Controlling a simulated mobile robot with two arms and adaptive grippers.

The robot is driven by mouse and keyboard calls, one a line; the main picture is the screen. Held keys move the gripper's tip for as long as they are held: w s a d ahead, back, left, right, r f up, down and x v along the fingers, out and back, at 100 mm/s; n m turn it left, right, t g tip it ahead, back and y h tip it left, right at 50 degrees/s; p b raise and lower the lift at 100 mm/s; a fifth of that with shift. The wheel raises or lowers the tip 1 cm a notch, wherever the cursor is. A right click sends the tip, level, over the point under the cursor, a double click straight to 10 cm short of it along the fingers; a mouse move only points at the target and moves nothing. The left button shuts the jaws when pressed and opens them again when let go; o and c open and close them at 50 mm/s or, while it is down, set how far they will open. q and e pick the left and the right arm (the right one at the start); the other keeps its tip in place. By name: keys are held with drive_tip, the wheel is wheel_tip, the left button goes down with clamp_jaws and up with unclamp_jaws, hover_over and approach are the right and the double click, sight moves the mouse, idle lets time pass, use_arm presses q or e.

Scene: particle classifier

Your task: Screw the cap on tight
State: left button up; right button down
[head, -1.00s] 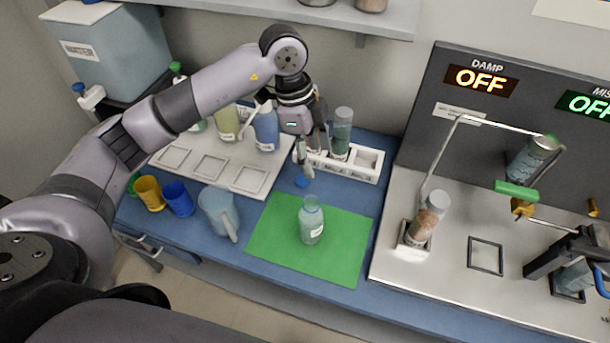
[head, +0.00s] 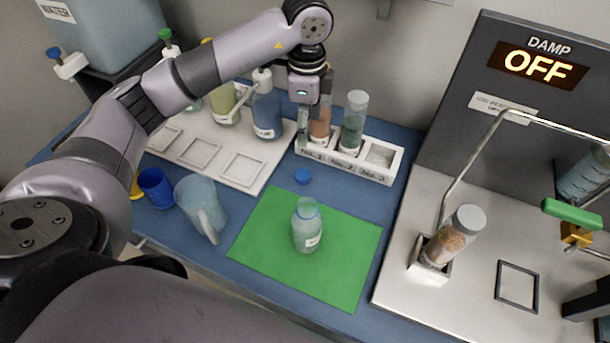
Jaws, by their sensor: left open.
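My right gripper is not in view.
The white rack (head: 375,175) also holds a green-filled tube (head: 354,122). A jug (head: 200,205) and blue cup (head: 155,187) stand left of the mat. Bottles stand on a white tray (head: 255,184) behind. A metal panel with a tilted jar (head: 453,237) is at right.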

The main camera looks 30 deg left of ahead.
use_arm(q)
drive_tip(key=p, duration=0.2)
hover_over(304, 175)
drive_tip(key=f, duration=1.2)
drive_tip(key=shift+d, duration=0.25)
drive_tip(key=shift+f+p, duration=0.1)
drive_tip(key=shift+p, duration=0.2)
drive_tip(key=shift+a+f, duration=0.1)
drive_tip(key=shift+f, duration=0.25)
wheel_tip(304, 175, down, 4)
drive_tip(key=shift+a+r+p, duration=0.15)
drive_tip(key=shift+p, duration=0.65)
drive_tip(key=shift+f, duration=0.35)
drive_tip(key=shift+c, duration=0.4)
drive_tip(key=c, duration=0.7)
